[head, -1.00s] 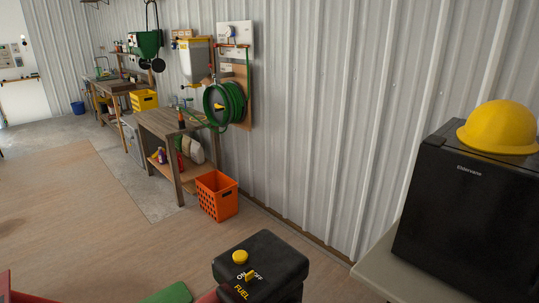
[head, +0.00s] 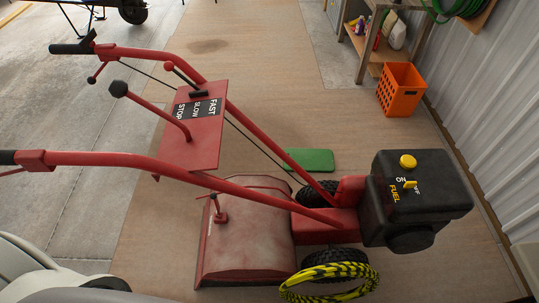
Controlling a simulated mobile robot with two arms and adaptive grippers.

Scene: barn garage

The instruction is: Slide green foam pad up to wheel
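A flat green foam pad (head: 309,159) lies on the floor at the centre of the head view, beyond the red tiller-like machine. The machine's far wheel (head: 317,192) is black and partly hidden by red bars and the body. The pad's near edge is close to that wheel; whether they touch I cannot tell. The near wheel (head: 337,262) is beside a black-and-yellow striped hose or cable coil (head: 330,284). Neither of my grippers shows in view.
The red machine (head: 250,225) has long handlebars (head: 130,52) reaching left and a black engine (head: 420,185) at right. An orange crate (head: 401,88) stands near a wooden workbench (head: 365,60) by the metal wall. The floor beyond the pad is clear.

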